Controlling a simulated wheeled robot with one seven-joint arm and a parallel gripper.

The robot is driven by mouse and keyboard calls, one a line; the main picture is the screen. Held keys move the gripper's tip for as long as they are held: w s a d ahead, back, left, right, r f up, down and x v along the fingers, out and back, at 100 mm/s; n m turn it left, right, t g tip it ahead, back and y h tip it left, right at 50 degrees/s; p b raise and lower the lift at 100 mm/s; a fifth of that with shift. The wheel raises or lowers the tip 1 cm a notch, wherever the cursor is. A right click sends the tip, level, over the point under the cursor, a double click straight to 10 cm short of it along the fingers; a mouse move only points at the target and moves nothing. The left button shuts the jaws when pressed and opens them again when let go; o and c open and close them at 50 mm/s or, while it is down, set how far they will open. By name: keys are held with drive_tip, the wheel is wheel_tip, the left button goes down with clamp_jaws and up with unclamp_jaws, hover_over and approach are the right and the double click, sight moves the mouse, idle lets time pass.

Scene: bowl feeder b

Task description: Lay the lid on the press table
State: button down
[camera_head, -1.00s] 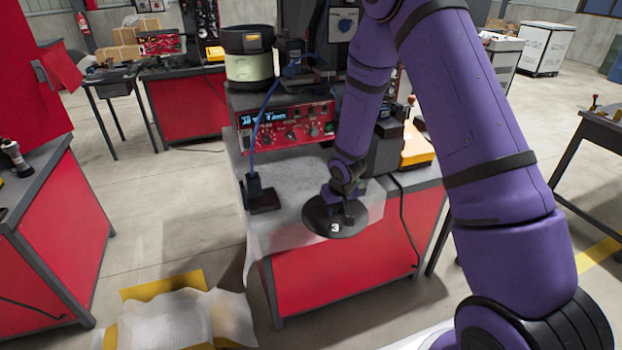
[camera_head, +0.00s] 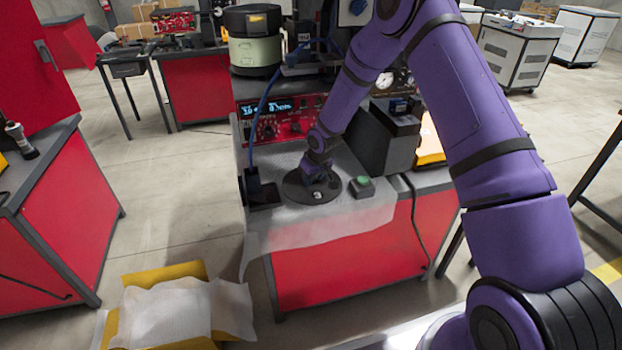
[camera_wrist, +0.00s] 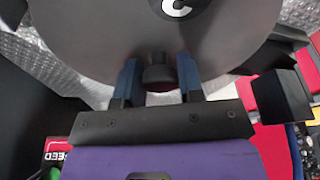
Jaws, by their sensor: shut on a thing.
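In the wrist view, the knob (camera_wrist: 158,72) is between the blue fingertips of my gripper (camera_wrist: 159,78), and the grey lid (camera_wrist: 100,40) fills the upper middle. My fingers and wrist hide part of the lid in the head view.
A box with a green button (camera_head: 362,187) stands close right of the lid. A black cable block (camera_head: 262,192) is close left. The red control panel (camera_head: 280,118) and bowl feeder (camera_head: 253,45) are behind. Bubble wrap (camera_head: 320,228) hangs over the front edge. A yellow crate (camera_head: 165,275) is on the floor.

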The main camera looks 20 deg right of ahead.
drive_tip(key=w, duration=0.4)
drive_tip(key=shift+w+d+f, duration=0.15)
drive_tip(key=shift+d+f, duration=0.05)
drive_tip(key=shift+d, duration=0.2)
drive_tip(key=shift+f, duration=1.75)
drive_tip(key=c, duration=0.7)
unclamp_jaws()
drive_tip(key=shift+f, duration=0.15)
drive_tip(key=shift+c, duration=0.2)
